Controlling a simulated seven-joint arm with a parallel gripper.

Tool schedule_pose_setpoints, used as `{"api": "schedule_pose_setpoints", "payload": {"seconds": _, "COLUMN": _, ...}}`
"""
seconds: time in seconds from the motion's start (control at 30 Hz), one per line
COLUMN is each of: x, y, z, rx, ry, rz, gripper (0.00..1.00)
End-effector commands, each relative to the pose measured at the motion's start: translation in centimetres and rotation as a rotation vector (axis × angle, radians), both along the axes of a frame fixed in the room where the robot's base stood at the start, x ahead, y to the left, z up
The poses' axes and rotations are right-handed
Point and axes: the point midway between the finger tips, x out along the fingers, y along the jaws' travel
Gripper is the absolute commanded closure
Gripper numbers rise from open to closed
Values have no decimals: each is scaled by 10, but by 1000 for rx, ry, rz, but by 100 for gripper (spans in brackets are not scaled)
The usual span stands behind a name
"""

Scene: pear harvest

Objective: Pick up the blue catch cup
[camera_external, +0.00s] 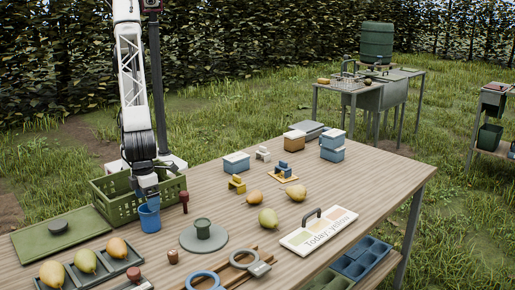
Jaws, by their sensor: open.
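The blue catch cup (149,219) stands on the wooden table in front of the green crate, at the left of the external view. My gripper (147,196) points down right at the cup's top. Its fingers are at the rim and partly overlap it. The jaws are open. I cannot tell whether a finger is inside the cup or touching its wall.
The green crate (112,208) is close behind the cup. A dark red-handled tool (184,200) stands just right of it. Pears in a tray (85,261) are at front left.

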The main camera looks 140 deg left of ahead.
Motion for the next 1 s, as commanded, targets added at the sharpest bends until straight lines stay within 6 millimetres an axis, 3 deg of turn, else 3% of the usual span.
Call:
{"api": "schedule_pose_setpoints", "payload": {"seconds": 0.3, "x": 0, "y": 0, "z": -1, "rx": 0, "ry": 0, "rz": 0, "gripper": 2}}
{"api": "schedule_pose_setpoints", "payload": {"seconds": 0.67, "x": 0, "y": 0, "z": -24, "rx": 0, "ry": 0, "rz": 0, "gripper": 2}}
{"api": "schedule_pose_setpoints", "payload": {"seconds": 1.0, "x": 0, "y": 0, "z": -26, "rx": 0, "ry": 0, "rz": 0, "gripper": 2}}
